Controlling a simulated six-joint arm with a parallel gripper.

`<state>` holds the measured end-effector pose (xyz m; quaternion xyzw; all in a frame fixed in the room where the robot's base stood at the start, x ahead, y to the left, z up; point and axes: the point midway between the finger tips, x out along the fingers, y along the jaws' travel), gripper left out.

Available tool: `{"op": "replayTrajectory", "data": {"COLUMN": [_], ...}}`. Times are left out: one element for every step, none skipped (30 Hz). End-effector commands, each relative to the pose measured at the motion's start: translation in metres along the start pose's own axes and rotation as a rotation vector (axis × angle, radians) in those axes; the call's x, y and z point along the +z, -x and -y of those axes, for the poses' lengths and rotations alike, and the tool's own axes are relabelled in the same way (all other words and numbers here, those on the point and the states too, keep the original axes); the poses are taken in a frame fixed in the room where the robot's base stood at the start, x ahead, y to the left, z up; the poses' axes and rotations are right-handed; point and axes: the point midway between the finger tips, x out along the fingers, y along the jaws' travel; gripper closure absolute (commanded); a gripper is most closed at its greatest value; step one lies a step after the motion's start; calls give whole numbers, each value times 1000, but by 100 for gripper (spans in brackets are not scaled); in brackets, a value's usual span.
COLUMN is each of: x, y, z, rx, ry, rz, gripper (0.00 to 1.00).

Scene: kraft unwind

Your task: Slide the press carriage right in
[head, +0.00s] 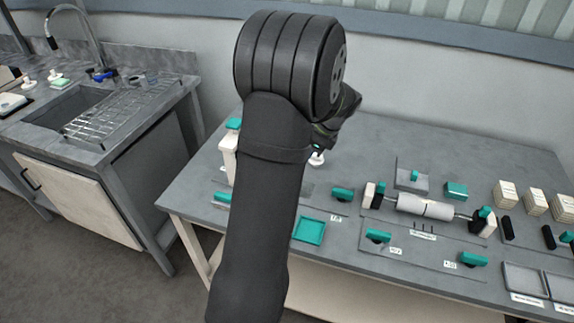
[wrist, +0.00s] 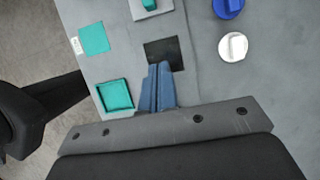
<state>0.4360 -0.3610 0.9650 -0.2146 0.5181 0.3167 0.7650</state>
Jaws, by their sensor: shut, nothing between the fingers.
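I cannot tell for sure which part is the press carriage. A white upright block with a teal top (head: 229,150) stands at the table's left, partly behind my arm. A grey plate with a teal knob (head: 412,177) lies behind a pale roll (head: 425,207) held between two end supports. In the wrist view my gripper (wrist: 161,66) has its blue fingers together and empty, with the tips over the near edge of a dark square (wrist: 163,50). In the head view my arm hides the fingers.
A teal tray (wrist: 115,96) lies left of the fingers, and a teal square (wrist: 94,39) lies beyond it. A white round knob (wrist: 233,46) and a blue one (wrist: 229,7) are to the right. Several cream blocks (head: 504,194) and grey trays (head: 524,279) occupy the table's right.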

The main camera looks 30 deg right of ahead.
Motion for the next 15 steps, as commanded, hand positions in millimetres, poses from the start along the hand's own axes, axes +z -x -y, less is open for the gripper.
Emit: {"op": "replayTrajectory", "data": {"x": [-1, -1, 0, 0, 0, 0, 0, 0, 0, 0, 0, 0, 0, 0, 0], "y": [-4, -7, -12, -16, -21, -29, -36, -42, -51, -58, -64, -73, -80, -86, -94], "z": [0, 0, 0, 0, -1, -1, -1, -1, -1, -1, -1, -1, -1, -1, -1], "rx": [1, 2, 2, 3, 4, 4, 5, 6, 5, 5, 5, 5, 5, 6, 4], "ry": [-1, 0, 0, 0, 1, 1, 1, 0, 0, 0, 1, 1, 1, 0, 0], "rz": [3, 4, 3, 2, 2, 2, 2, 2, 2, 2, 2, 1, 1, 1, 1], "gripper": [100, 100, 100, 100, 100, 100, 100, 100, 100, 100, 100, 100, 100, 100, 100]}}
